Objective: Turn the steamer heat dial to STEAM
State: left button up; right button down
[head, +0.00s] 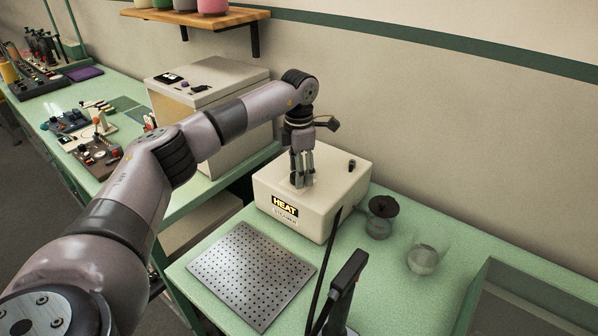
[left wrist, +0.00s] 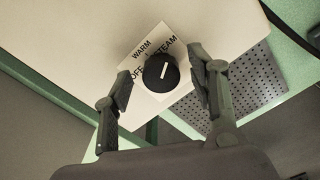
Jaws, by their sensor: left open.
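The cream steamer box (head: 335,203) stands on the green bench with a HEAT label on its front. Its black round heat dial (left wrist: 161,74) is on the top face, on a white label reading WARM, OFF and STEAM. The dial's white mark points up and slightly right in the left wrist view; which word it lines up with is hard to tell. My left gripper (head: 302,184) points down over the box top and hides the dial in the head view. In the left wrist view its open fingers (left wrist: 160,68) are on either side of the dial, apart from it.
A perforated metal plate (head: 250,272) lies in front of the steamer. A dark lidded jar (head: 380,222) and a clear glass vessel (head: 423,260) stand to its right. A dark upright tool (head: 343,292) is near the front. A larger beige box (head: 205,95) and a wall shelf (head: 240,17) are behind.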

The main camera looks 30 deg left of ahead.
pick_arm(q)
notch_tip(320, 180, up, 11)
jog(key=shift+r, duration=0.2)
dwell(0.6)
